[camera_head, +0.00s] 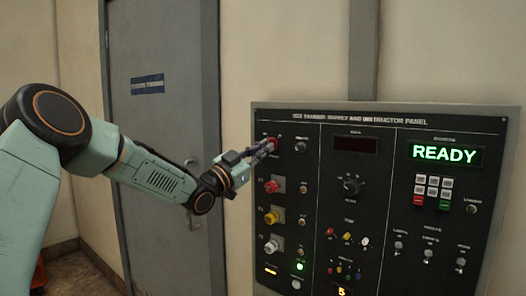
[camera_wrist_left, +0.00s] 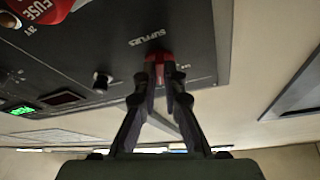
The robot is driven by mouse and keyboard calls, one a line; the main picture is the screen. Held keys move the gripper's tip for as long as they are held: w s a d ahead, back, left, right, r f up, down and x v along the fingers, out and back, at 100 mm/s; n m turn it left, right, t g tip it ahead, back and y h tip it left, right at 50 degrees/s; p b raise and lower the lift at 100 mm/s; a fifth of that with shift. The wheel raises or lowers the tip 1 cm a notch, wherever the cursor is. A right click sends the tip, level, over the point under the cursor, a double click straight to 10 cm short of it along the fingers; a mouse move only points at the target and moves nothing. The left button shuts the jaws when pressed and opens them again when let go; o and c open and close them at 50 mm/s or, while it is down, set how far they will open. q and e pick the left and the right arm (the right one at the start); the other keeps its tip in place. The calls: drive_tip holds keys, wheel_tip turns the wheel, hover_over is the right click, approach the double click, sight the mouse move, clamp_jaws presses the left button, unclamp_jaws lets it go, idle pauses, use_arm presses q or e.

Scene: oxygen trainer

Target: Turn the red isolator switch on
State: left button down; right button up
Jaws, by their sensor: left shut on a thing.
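The red isolator switch (camera_head: 272,141) is at the top left of the dark instructor panel. My left gripper (camera_head: 265,149) reaches it from the left with its fingertips at the switch. In the left wrist view the red switch (camera_wrist_left: 158,58) sits between the two fingertips of my left gripper (camera_wrist_left: 160,78), which is shut on it. The fingers cover part of the switch, and its exact angle is hard to tell. My right gripper is in neither view.
The panel (camera_head: 391,116) carries a lit green READY display (camera_head: 445,154), a dark display (camera_head: 356,145), several knobs and buttons, and a lit green lamp (camera_head: 300,267). Coloured knobs, the top one red (camera_head: 277,184), sit below the switch. A grey door (camera_head: 165,130) stands left.

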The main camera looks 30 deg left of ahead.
use_arm(q)
drive_tip(key=shift+a+r+m+g+h+p, duration=0.1)
drive_tip(key=shift+m+g+h+p, duration=0.35)
drive_tip(key=shift+m, duration=1.05)
drive_tip(key=shift+a+r+m+g+h+p, duration=0.1)
drive_tip(key=shift+m+g+h, duration=0.35)
drive_tip(key=shift+m+h, duration=0.75)
drive_tip(key=shift+m+y, duration=0.35)
drive_tip(key=shift+m, duration=0.15)
drive_tip(key=c, duration=1.5)
unclamp_jaws()
drive_tip(key=shift+w+f, duration=0.1)
drive_tip(key=shift+o, duration=0.3)
drive_tip(key=v, duration=0.7)
drive_tip(key=shift+s, duration=0.2)
drive_tip(key=shift+s+a, duration=0.1)
